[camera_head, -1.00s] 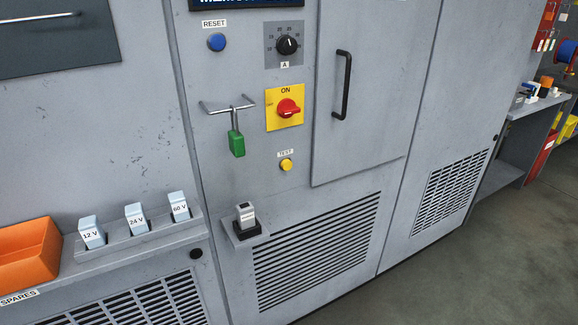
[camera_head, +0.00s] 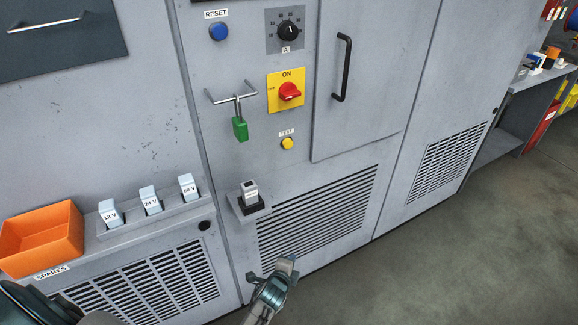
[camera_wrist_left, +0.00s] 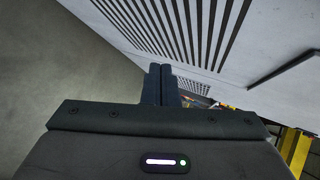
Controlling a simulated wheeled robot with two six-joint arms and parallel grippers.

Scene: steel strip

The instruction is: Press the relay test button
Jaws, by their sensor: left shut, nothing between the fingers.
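The yellow round test button (camera_head: 287,143) sits on the grey cabinet front under a small TEST label (camera_head: 287,133), below the yellow ON plate with its red rotary switch (camera_head: 290,91). My left gripper (camera_head: 287,266) shows at the bottom middle of the head view, below and apart from the button, in front of the lower vent grille. In the left wrist view its two dark fingers (camera_wrist_left: 161,84) are together with nothing between them. The button does not show in the left wrist view. My right gripper is not in view.
A relay (camera_head: 250,193) sits on a small ledge below the button. Labelled relays (camera_head: 151,200) and an orange bin (camera_head: 42,238) stand on the left shelf. A door handle (camera_head: 342,68) sticks out at right.

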